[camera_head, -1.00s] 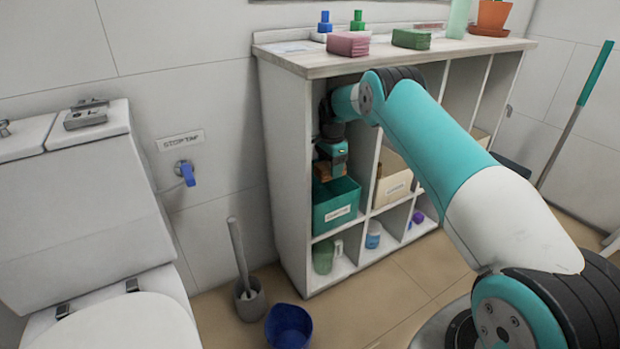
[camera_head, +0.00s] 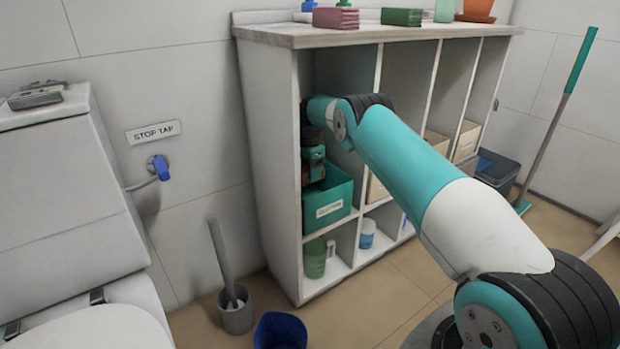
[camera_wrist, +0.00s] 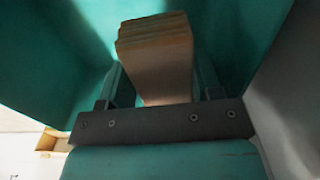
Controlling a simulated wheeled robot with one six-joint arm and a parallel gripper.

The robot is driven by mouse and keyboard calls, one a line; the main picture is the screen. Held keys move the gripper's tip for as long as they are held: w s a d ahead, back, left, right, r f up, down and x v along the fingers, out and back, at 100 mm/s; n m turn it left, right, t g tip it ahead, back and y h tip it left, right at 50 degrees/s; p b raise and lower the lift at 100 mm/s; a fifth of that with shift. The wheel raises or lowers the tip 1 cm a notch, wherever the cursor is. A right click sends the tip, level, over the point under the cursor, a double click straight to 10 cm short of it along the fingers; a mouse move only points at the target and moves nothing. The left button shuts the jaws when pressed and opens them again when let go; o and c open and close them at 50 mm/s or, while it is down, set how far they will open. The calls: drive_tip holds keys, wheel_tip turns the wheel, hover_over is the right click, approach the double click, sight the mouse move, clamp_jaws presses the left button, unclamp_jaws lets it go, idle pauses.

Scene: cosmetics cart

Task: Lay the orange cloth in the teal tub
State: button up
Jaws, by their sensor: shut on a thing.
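The teal tub (camera_head: 329,205) sits in an upper left compartment of the shelf unit, with a white label on its front. My gripper (camera_head: 313,176) is inside that compartment, low over the tub's left part. In the wrist view my gripper (camera_wrist: 155,95) is shut on the folded orange cloth (camera_wrist: 155,58), which stands between the fingers. Teal tub walls (camera_wrist: 55,60) surround the cloth in that view. In the head view only a small part of the cloth shows by the fingers. Whether the cloth touches the tub's floor is hidden.
The shelf's left side panel (camera_head: 272,170) is close beside my gripper. Pink (camera_head: 336,18) and green (camera_head: 402,17) folded cloths lie on the top. A blue bucket (camera_head: 281,331) and toilet brush holder (camera_head: 236,310) stand on the floor. A toilet (camera_head: 95,330) is at left.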

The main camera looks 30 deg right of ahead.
drive_tip(key=shift+w, duration=0.1)
drive_tip(key=shift+f, duration=0.15)
drive_tip(key=shift+f, duration=0.55)
drive_tip(key=o, duration=0.8)
drive_tip(key=shift+o, duration=0.2)
wheel_tip(320, 180, up, 9)
drive_tip(key=p, duration=0.3)
drive_tip(key=shift+f, duration=0.1)
